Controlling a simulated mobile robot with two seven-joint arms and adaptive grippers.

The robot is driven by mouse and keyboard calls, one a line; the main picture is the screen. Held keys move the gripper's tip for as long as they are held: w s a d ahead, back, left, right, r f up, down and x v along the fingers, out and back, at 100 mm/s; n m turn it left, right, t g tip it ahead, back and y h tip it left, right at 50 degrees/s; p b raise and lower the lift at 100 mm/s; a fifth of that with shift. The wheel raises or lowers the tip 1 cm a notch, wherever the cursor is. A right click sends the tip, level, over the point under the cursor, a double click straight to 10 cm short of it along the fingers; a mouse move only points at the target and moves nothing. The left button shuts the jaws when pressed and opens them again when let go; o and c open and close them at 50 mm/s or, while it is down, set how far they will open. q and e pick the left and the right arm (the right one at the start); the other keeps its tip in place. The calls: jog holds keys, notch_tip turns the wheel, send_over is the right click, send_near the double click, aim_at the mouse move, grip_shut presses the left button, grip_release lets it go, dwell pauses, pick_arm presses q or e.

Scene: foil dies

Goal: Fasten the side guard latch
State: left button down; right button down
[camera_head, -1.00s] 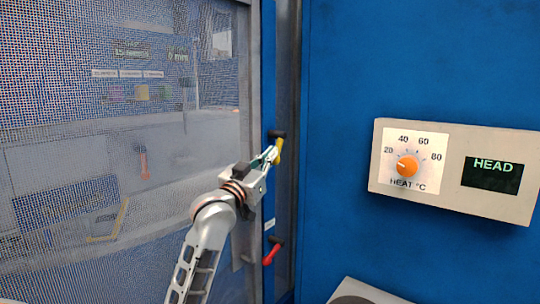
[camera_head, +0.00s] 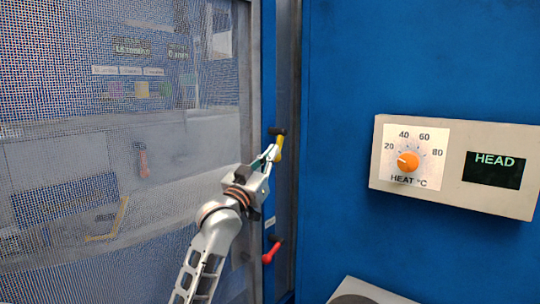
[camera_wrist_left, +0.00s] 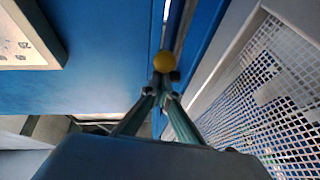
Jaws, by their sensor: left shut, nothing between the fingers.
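A latch with a yellow handle (camera_head: 279,149) hangs from a dark pivot (camera_head: 277,131) on the blue post beside the mesh guard (camera_head: 120,160). A second, red handle (camera_head: 270,253) sits lower on the same post, tilted down to the left. My left gripper (camera_head: 270,154) is shut and empty, with its fingertips close to the left side of the yellow handle. In the left wrist view the round yellow end (camera_wrist_left: 163,61) shows just beyond the shut fingertips (camera_wrist_left: 163,84); whether they touch it I cannot tell. My right gripper is not in view.
A control box with an orange heat knob (camera_head: 408,161) and a HEAD display (camera_head: 493,171) stands out from the blue panel (camera_head: 400,60) at right. A pale object (camera_head: 365,292) shows at the bottom edge. The panel between post and box is clear.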

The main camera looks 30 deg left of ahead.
aim_at(276, 159)
pick_arm(q)
jog(key=shift+w+d+f+t+y+b, duration=0.1)
jog(key=shift+w+f+t+y+b, duration=0.25)
jog(key=shift+w+f+t, duration=0.6)
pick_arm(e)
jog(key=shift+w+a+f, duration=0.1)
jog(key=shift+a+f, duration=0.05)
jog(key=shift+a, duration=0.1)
pick_arm(q)
jog(key=shift+w+f, duration=0.1)
jog(key=shift+w, duration=0.2)
